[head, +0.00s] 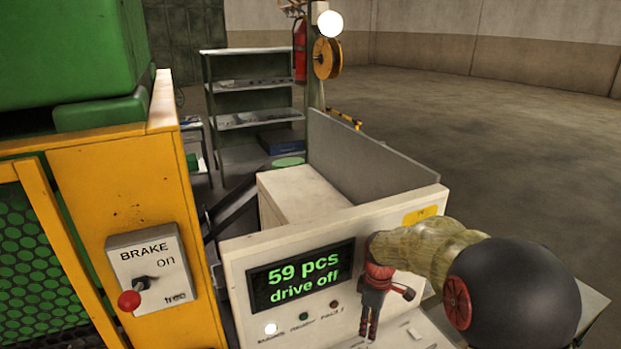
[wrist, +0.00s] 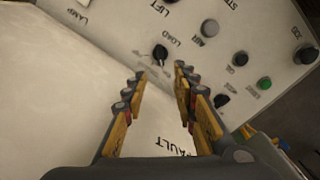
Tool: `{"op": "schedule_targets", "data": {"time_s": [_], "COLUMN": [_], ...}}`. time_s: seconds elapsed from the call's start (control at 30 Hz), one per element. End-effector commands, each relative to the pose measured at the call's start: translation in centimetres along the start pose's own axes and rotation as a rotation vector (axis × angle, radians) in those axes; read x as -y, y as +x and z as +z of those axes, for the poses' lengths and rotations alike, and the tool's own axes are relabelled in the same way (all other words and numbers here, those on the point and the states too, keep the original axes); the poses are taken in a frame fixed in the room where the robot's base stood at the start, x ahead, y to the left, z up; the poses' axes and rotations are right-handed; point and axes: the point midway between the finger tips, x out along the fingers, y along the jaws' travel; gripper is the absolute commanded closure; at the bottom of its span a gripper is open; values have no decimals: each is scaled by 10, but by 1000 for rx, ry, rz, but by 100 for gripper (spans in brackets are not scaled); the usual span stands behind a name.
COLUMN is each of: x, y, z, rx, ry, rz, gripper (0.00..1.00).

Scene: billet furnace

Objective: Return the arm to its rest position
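My gripper (wrist: 160,82) is open and empty in the wrist view, its two yellow and grey fingers apart. It is in front of a pale control panel (wrist: 130,30) with knobs and buttons, and a black knob (wrist: 160,52) labelled LOAD shows just beyond the fingertips. I cannot tell whether a fingertip touches the panel. In the head view my gripper (head: 368,325) hangs pointing down in front of the console's right side, at the end of my arm, which comes in from the right.
The console display (head: 302,276) reads "59 pcs drive off". A BRAKE switch box (head: 150,268) with a red-knobbed lever is on the yellow cabinet (head: 120,200) at left. A shelf (head: 255,95) and a fire extinguisher (head: 299,50) stand behind. Open floor (head: 480,130) lies at the right.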

Motion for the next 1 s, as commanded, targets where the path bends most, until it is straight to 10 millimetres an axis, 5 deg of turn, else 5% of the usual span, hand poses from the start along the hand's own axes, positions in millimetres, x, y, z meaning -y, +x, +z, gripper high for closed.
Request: {"op": "schedule_targets", "data": {"time_s": [0.23,0.6,1.0], "x": [39,120,202], "y": [10,-46,-84], "z": [20,64,107], "rx": [39,-19,-204], "ry": [343,820,1071], "rz": [-50,15,124], "gripper": [72,72,72]}}
